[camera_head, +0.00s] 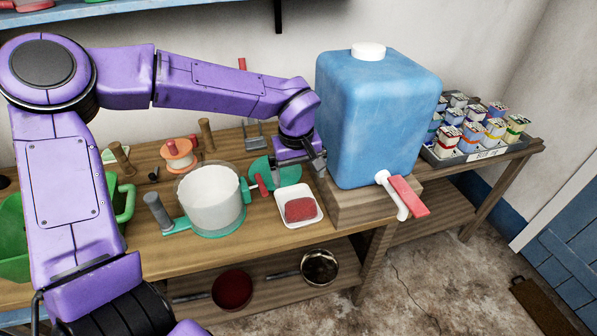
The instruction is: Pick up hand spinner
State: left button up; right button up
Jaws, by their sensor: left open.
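A clear-walled white drum (212,199) with a teal base and grey side handle (158,212) stands on the wooden bench; it looks like the hand spinner, though I cannot be sure. A red-ended crank (261,185) shows at its right side. A flat teal disc (286,174) lies behind and to the right of it. My left gripper (316,164) is open, right of the drum, close to the blue tank's left side and above the bench near the disc. Whether its fingers touch anything is too small to tell. My right gripper is out of view.
A large blue tank (372,112) with a red-handled tap stands on a wooden block to the right. A white dish (298,208) holds a red block. An orange spool (178,154) and a green basket (15,240) stand left. A tray of tins (477,153) is far right.

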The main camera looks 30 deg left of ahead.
aim_at(211, 195)
jog(key=u, duration=1.8)
